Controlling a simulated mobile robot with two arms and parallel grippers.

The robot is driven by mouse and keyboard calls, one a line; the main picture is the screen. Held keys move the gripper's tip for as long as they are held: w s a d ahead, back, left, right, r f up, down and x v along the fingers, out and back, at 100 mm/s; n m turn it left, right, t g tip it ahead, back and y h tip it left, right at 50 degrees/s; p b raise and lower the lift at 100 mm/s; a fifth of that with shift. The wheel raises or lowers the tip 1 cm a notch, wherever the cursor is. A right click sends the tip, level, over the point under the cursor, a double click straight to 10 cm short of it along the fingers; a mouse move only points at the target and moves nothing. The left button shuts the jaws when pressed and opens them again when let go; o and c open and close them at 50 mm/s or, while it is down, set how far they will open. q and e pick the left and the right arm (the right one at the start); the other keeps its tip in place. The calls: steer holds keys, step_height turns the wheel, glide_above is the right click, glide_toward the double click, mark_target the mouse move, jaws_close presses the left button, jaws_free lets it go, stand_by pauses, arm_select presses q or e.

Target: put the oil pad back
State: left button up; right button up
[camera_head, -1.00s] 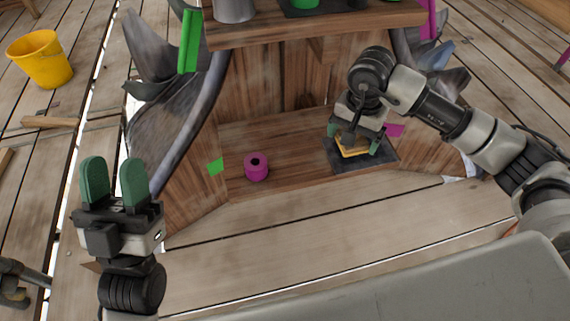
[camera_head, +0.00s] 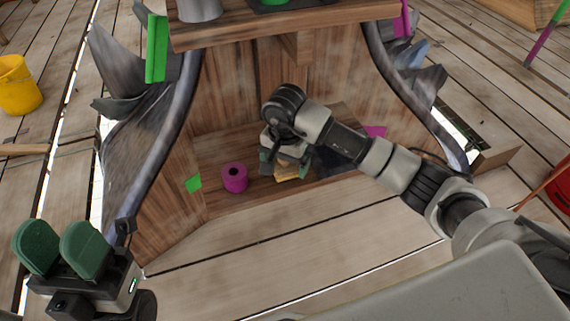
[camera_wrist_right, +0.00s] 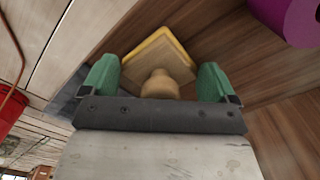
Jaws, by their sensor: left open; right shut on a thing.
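The oil pad is a square pad with a yellow edge and a wooden back with a round knob. In the right wrist view the pad (camera_wrist_right: 165,55) lies between the green fingers of my right gripper (camera_wrist_right: 158,82). My right gripper (camera_head: 285,165) is shut on it. In the head view the pad (camera_head: 288,174) is low over the wooden shelf, left of a dark square mat (camera_head: 335,162); I cannot tell whether it touches the shelf. My left gripper (camera_head: 62,248) is open and empty at the lower left, away from the shelf.
A magenta roll (camera_head: 234,177) stands on the shelf (camera_head: 225,203) just left of the pad. An upper shelf (camera_head: 270,33) overhangs it, with a grey container (camera_head: 199,8) on top. A green tag (camera_head: 193,183) marks the left side. A yellow bucket (camera_head: 17,86) stands far left.

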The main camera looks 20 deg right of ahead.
steer(key=shift+f, duration=0.2)
steer(key=o, duration=0.6)
steer(key=shift+c, duration=0.2)
steer(key=shift+r, duration=0.1)
